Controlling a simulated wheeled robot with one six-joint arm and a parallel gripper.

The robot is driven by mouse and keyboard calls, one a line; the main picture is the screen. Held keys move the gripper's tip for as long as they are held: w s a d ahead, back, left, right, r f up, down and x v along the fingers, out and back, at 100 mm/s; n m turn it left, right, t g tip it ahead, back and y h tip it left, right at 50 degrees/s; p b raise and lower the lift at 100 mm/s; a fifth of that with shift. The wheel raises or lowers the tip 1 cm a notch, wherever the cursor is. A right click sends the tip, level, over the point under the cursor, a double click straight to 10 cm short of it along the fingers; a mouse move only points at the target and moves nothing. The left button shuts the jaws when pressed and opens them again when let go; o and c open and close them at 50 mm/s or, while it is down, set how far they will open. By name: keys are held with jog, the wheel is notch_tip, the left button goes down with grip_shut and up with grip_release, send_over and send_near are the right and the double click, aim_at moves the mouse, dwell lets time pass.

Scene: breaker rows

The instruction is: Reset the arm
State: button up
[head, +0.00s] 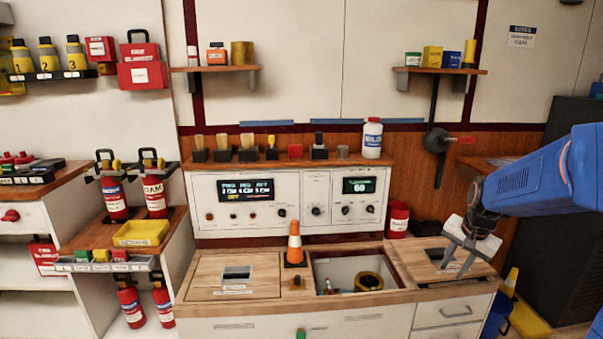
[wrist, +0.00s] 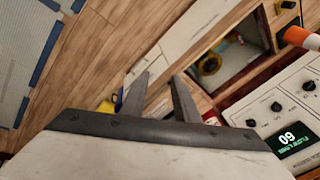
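My gripper (head: 456,260) is at the right of the head view, above the right part of the wooden counter (head: 403,262). Its two fingers point down and stand apart with nothing between them. My blue arm reaches in from the right edge. In the wrist view my gripper (wrist: 160,85) shows two grey fingers with a gap between them and no object held. Whether the fingertips touch the counter is hard to tell.
A white control panel (head: 290,202) with knobs and displays stands behind the counter. An orange cone (head: 295,243) stands beside an open bin (head: 340,267) holding a yellow roll (head: 368,281). A red can (head: 398,218) is left of my gripper. A dark cabinet (head: 565,220) stands at right.

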jog(key=s+a+r+n, duration=0.2)
jog(key=s+a+n, duration=0.3)
jog(key=s, duration=0.9)
jog(key=s+a+r+n+t, duration=0.1)
jog(key=s+a+n, duration=0.3)
jog(key=s+a, duration=0.4)
jog(key=s+r, duration=0.1)
jog(key=s, duration=0.5)
jog(key=shift+a+n+t, duration=0.25)
jog(key=shift+n+t, duration=0.05)
jog(key=shift+n, duration=0.1)
jog(key=shift+r, duration=0.1)
